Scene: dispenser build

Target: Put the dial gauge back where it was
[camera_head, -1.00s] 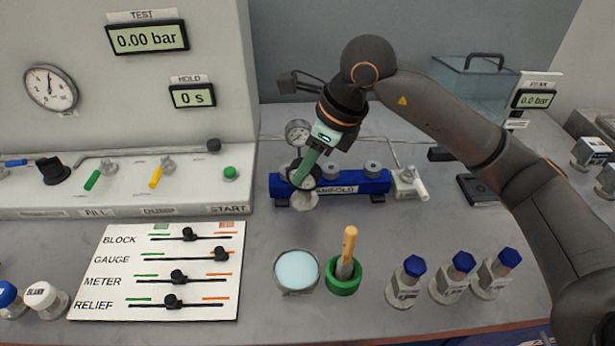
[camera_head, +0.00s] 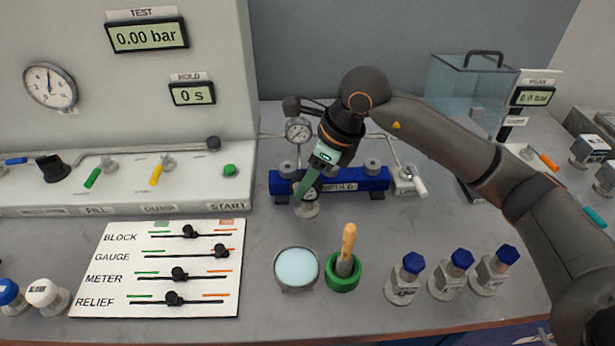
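My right gripper (camera_head: 304,188) reaches down over the front of the blue manifold (camera_head: 365,182), its green fingers pointing down and left. It appears shut on a dark-rimmed dial gauge (camera_head: 316,184), which is mostly hidden behind the fingers. A pale round piece (camera_head: 306,209) shows just below the gauge at the manifold's front edge; whether the two touch I cannot tell. Another dial gauge (camera_head: 298,131) with a white face stands upright behind the manifold. My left gripper is not in view.
A white dish (camera_head: 296,268), a green mortar (camera_head: 342,283) with a pestle and several blue-capped bottles (camera_head: 404,278) stand in front. The slider board (camera_head: 110,290) lies at left. A clear tank (camera_head: 455,95) stands behind my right arm. Bare counter lies between manifold and dish.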

